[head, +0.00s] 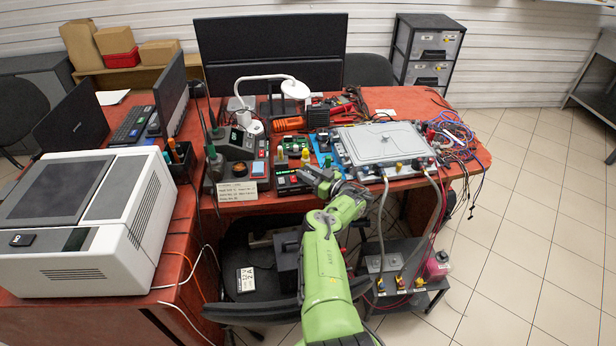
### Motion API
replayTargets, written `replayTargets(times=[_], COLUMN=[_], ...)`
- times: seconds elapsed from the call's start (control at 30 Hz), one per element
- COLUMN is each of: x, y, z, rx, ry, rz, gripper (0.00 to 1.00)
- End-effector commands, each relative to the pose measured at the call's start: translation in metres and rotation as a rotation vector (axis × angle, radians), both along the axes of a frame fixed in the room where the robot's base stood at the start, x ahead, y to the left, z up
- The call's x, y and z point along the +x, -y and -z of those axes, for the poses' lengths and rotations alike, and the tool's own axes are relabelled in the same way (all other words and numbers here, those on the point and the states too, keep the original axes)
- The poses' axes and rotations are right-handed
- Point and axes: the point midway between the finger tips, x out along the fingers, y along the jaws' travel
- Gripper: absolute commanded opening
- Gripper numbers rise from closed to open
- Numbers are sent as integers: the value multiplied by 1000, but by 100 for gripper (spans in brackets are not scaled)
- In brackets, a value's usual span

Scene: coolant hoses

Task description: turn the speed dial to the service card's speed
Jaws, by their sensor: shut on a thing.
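My green arm reaches over the front edge of the red workbench. My gripper (310,178) is at the front of a dark control box (284,183) with a lit green display. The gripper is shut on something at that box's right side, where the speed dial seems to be. The jaws hide the dial, so its pointer cannot be seen. The service card (243,190), a pale card with several lines of handwriting, stands left of the box at the bench edge. Its writing is too small to read.
A grey metal plate unit (385,145) stands right of the gripper, with hoses running down to a low cart (392,265). A white machine (95,220) fills the left bench. Loose wires (455,140) lie far right.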

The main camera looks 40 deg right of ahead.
Motion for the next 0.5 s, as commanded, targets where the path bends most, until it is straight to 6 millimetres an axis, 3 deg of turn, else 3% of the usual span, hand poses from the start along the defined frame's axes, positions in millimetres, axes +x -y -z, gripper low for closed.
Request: replayTargets(times=[0.5], x=[0], y=[0], z=[-3], rx=[-6], ry=[1], rz=[-95], gripper=[0])
